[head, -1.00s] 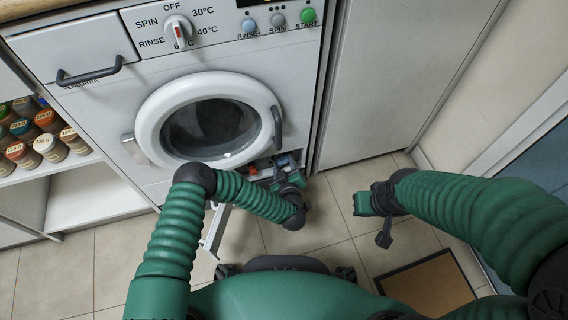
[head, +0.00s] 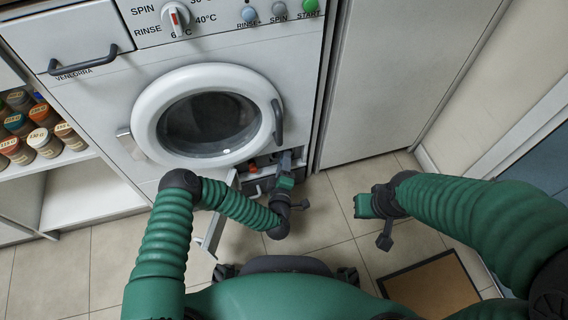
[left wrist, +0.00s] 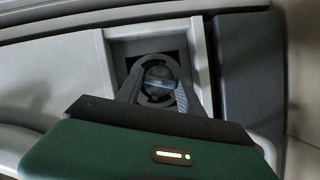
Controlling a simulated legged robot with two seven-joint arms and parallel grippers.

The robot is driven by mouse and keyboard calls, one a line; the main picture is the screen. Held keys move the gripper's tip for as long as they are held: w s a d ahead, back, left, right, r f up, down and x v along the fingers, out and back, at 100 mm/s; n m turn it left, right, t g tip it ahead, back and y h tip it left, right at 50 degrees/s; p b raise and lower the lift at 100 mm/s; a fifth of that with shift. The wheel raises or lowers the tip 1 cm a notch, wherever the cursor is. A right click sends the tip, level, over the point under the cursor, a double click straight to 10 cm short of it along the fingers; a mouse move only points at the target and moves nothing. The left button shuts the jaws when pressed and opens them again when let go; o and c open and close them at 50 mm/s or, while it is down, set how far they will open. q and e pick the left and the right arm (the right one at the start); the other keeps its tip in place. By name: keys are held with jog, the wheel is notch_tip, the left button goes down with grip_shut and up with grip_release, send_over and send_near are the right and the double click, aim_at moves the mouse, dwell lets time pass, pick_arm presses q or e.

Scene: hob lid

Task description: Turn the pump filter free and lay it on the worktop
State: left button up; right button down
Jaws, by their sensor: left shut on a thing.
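The washing machine (head: 95,105) has an open recess at its lower right. The pump filter (left wrist: 158,68) is a dark round piece with a lighter middle, inside a square recess in the left wrist view. My left gripper (left wrist: 158,62) reaches into the recess and is shut on the filter, one finger on each side. In the head view my left gripper (head: 287,158) is at the recess and hides the filter. My right gripper (head: 363,205) hangs over the floor to the right, away from the machine; its fingers are too unclear to read.
A pale flap (head: 217,215) hangs open below the recess. A small orange-red part (head: 253,169) shows left of my gripper. The round door (head: 140,115) is closed. Shelves with spice jars (head: 45,142) stand left. A brown mat (head: 435,285) lies on the tiled floor.

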pick_arm(q)
jog(key=n+b, duration=0.1)
jog(key=n+t+b, duration=0.1)
jog(key=n+b, duration=0.1)
jog(key=shift+f+n, duration=0.2)
jog(key=shift+n, duration=0.1)
dwell(0.3)
jog(key=s+d+p, duration=0.4)
jog(key=s, duration=0.8)
jog(key=shift+s+t, duration=0.2)
jog(key=shift+t, duration=0.1)
dwell(1.1)
jog(key=shift+r, duration=0.1)
